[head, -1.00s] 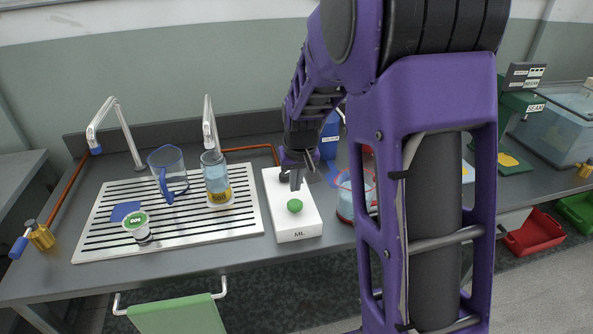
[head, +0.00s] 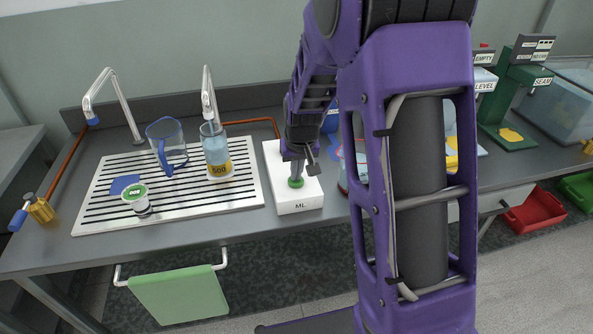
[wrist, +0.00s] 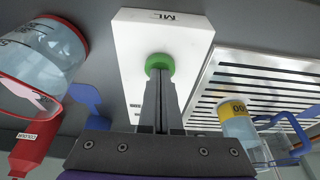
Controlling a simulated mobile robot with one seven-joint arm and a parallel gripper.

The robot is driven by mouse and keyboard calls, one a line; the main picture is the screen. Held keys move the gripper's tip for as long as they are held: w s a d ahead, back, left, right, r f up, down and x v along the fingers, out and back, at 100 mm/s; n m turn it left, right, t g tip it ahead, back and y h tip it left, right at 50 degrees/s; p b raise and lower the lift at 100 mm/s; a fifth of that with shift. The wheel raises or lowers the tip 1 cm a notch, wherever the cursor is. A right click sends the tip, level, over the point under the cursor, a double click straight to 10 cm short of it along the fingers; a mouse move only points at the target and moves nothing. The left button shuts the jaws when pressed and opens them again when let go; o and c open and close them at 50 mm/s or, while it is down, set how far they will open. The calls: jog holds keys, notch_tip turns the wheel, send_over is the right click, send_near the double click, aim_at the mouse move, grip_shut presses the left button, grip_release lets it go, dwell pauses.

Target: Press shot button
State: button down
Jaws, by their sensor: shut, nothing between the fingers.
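The shot button is a round green button (head: 296,182) on top of a white box (head: 299,203) marked "ML" on the bench. My gripper (head: 297,176) is shut and empty, pointing down with its fingertips at the button. In the wrist view the closed fingertips (wrist: 159,74) overlap the near side of the green button (wrist: 160,63), and the rest of its rim shows beyond them. They look to be touching it, but I cannot tell whether the button is pushed down.
A red-rimmed clear vessel (wrist: 52,50) stands close beside the box. My arm hides part of the bench's right side.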

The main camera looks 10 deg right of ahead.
jog(key=shift+s+f, duration=0.1)
notch_tip(320, 180, up, 5)
jog(key=p, duration=0.4)
jog(key=shift+r, duration=0.2)
jog(key=v, duration=0.8)
jog(key=shift+r, duration=0.35)
jog(key=shift+s, duration=0.15)
